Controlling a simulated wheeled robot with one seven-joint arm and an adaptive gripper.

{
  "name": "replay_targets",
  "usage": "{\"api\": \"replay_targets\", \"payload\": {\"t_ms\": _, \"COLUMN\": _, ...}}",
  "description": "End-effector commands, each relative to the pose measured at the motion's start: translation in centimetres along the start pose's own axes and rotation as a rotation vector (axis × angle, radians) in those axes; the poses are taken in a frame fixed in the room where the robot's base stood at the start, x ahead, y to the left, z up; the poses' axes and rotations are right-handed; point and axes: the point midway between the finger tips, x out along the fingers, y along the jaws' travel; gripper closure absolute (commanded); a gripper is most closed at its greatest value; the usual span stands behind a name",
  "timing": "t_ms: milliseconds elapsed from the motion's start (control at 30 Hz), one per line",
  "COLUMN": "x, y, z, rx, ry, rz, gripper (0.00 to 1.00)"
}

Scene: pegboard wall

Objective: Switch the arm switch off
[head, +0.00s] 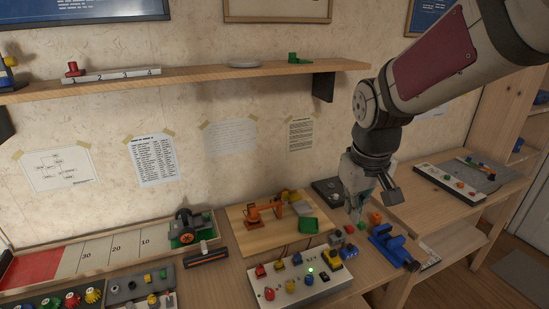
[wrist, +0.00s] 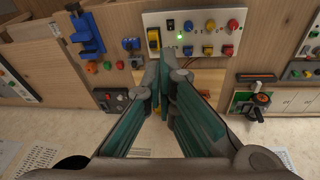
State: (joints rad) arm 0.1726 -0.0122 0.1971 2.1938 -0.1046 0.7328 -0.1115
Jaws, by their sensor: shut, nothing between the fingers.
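A white control panel (head: 300,278) lies on the table in the head view, with several coloured knobs and small levers. A green lamp (head: 310,270) on it is lit, near a yellow-and-black switch (head: 332,262). The wrist view shows the panel (wrist: 215,18), the lit lamp (wrist: 179,36) and the yellow-and-black switch (wrist: 153,39) just beyond the fingertips. I cannot read any label naming the arm switch. A small orange toy arm (head: 262,211) stands on a wooden board. My gripper (head: 356,218) is shut and empty, pointing down above the table behind the panel; its fingers also show in the wrist view (wrist: 166,62).
A blue vise-like thing (head: 388,243) and small coloured pieces sit right of the panel. A dark box (head: 327,190) stands behind, close to my gripper. A shelf (head: 190,79) runs along the wall above. More panels (head: 125,288) are at the left front.

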Motion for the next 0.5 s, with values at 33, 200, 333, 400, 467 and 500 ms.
{"api": "replay_targets", "payload": {"t_ms": 33, "x": 2.0, "y": 0.1, "z": -0.9, "rx": -0.010, "ry": -0.018, "rz": -0.011, "gripper": 1.00}}
{"api": "replay_targets", "payload": {"t_ms": 200, "x": 7.5, "y": 0.1, "z": -3.3, "rx": -0.050, "ry": -0.058, "rz": -0.047, "gripper": 1.00}}
{"api": "replay_targets", "payload": {"t_ms": 333, "x": 11.4, "y": 0.0, "z": -4.8, "rx": -0.072, "ry": -0.080, "rz": -0.079, "gripper": 1.00}}
{"api": "replay_targets", "payload": {"t_ms": 400, "x": 13.2, "y": -0.1, "z": -5.3, "rx": -0.082, "ry": -0.089, "rz": -0.094, "gripper": 1.00}}
{"api": "replay_targets", "payload": {"t_ms": 467, "x": 14.4, "y": -0.1, "z": -5.7, "rx": -0.088, "ry": -0.094, "rz": -0.105, "gripper": 1.00}}
{"api": "replay_targets", "payload": {"t_ms": 500, "x": 15.1, "y": -0.2, "z": -5.8, "rx": -0.092, "ry": -0.098, "rz": -0.112, "gripper": 1.00}}
